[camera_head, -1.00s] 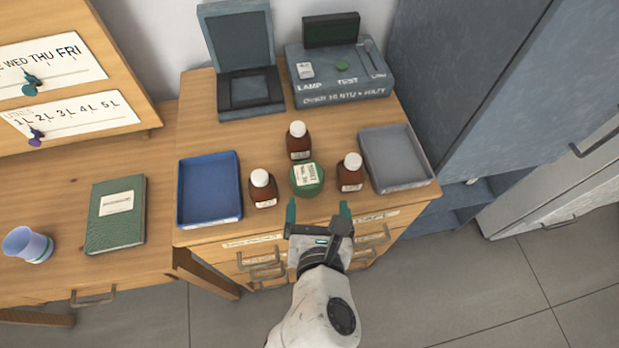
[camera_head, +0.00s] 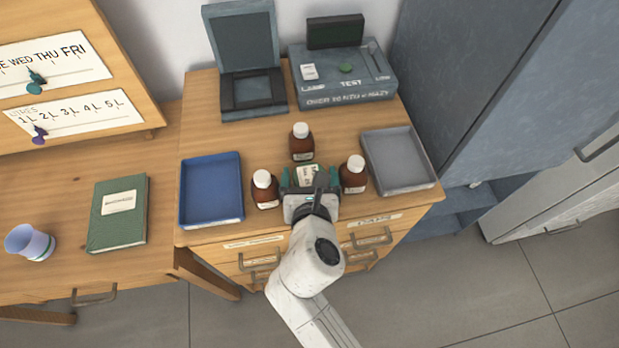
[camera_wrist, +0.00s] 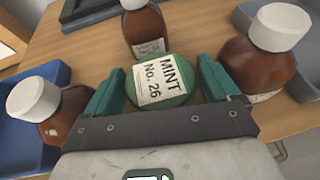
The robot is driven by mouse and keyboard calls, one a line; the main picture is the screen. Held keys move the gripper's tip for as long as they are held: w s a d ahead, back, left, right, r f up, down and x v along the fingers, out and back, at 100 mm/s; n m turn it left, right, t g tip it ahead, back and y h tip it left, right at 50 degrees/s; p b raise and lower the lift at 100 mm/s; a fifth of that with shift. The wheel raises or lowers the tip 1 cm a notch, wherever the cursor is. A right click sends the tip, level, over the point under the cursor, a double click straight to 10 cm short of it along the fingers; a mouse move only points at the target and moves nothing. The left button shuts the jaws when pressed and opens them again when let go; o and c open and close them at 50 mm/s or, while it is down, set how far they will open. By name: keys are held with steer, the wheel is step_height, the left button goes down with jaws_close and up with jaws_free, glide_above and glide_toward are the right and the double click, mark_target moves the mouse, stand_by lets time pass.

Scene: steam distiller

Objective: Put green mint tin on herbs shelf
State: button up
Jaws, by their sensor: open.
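The green mint tin (camera_wrist: 161,82) has a white label reading "MINT No. 26" and stands on the wooden cabinet top. In the head view the tin (camera_head: 310,176) is partly hidden by my gripper (camera_head: 310,180). In the wrist view my gripper (camera_wrist: 157,88) is open, with one green finger at each side of the tin. I cannot tell whether the fingers touch it. No herbs shelf can be made out in these frames.
Brown bottles with white caps stand close around the tin: left (camera_head: 265,190), right (camera_head: 353,175) and behind (camera_head: 302,143). A blue tray (camera_head: 211,220) lies left, a grey tray (camera_head: 372,160) right. A test device (camera_head: 345,85) stands at the back.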

steer(key=shift+w+f, duration=0.15)
steer(key=shift+w, duration=0.15)
steer(key=shift+c, duration=0.3)
steer(key=c, duration=0.8)
steer(key=shift+c, duration=0.4)
steer(key=shift+r, duration=0.2)
